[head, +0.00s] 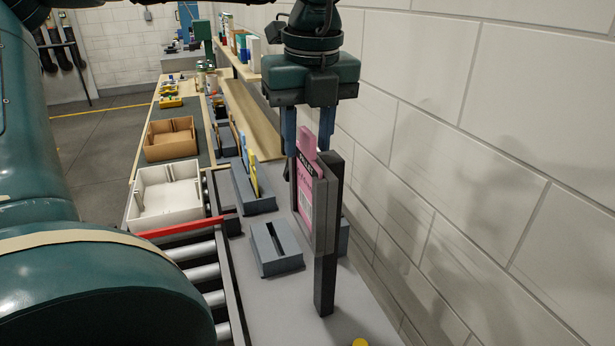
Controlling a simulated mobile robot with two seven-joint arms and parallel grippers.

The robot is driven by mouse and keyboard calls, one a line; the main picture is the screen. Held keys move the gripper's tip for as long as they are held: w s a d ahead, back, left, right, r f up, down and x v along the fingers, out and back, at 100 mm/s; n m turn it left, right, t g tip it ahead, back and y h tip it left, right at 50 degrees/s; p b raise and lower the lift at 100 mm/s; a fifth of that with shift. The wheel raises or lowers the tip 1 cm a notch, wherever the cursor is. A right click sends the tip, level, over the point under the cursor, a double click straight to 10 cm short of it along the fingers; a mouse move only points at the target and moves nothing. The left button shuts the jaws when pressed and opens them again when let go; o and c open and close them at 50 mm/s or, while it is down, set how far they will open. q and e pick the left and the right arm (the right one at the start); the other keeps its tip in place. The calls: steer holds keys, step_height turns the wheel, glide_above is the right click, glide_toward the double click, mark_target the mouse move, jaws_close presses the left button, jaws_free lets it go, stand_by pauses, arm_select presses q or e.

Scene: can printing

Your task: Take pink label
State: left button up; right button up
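The pink label (305,195) stands upright in a dark frame on a black post (325,270), right of centre in the head view. Its narrow pink tab sticks up above the frame. I cannot tell whether either finger touches the label.
A grey slotted block (276,248) sits on the grey table left of the post. Behind it is a holder with a yellow label (250,165). A white crate (166,197) stands by the roller conveyor (205,273). A brick wall (480,170) runs close on the right.

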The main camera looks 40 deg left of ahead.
arm_select(q)
steer(key=shift+c, duration=0.5)
jaws_close()
